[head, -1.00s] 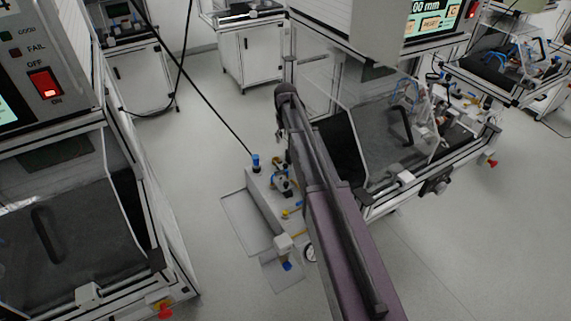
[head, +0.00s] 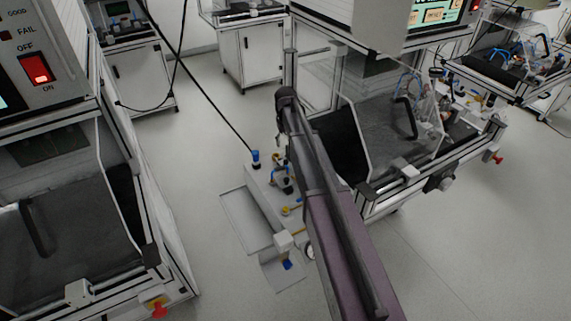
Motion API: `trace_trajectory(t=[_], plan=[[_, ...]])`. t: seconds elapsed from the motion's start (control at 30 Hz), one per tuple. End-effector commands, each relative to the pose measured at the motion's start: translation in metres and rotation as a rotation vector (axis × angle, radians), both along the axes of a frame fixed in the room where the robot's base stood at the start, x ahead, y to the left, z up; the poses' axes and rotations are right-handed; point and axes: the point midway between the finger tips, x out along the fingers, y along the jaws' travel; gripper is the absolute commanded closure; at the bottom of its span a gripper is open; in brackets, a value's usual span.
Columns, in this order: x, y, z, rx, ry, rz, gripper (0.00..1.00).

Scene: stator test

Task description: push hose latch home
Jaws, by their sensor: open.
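A grey-white pneumatic unit (head: 262,190) stands low on the floor in the middle of the head view. A blue hose fitting (head: 255,157) stands upright at its far end, with a black hose (head: 215,112) running from it up and left. The latch itself is too small to make out, so I cannot tell whether it is home. My arm crosses the view from the bottom right to above the unit and covers part of its right side. My gripper cannot be made out; it seems hidden by the arm.
A test bench with a clear hood (head: 395,125) stands close at the right of my arm. Another bench (head: 60,235) fills the left. A white cabinet (head: 252,55) stands behind. Flat grey plates lie around the unit. Open floor (head: 460,240) lies at the lower right.

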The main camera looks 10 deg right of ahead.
Motion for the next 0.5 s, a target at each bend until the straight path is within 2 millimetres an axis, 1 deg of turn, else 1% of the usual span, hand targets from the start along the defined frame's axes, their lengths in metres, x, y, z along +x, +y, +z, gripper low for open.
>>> trace_trajectory(t=[0.03, 0.5], plan=[[0.000, 0.000, -0.008, 0.000, 0.000, 0.000, 0.35], [0.000, -0.001, -0.044, 0.000, 0.000, -0.001, 0.35]])
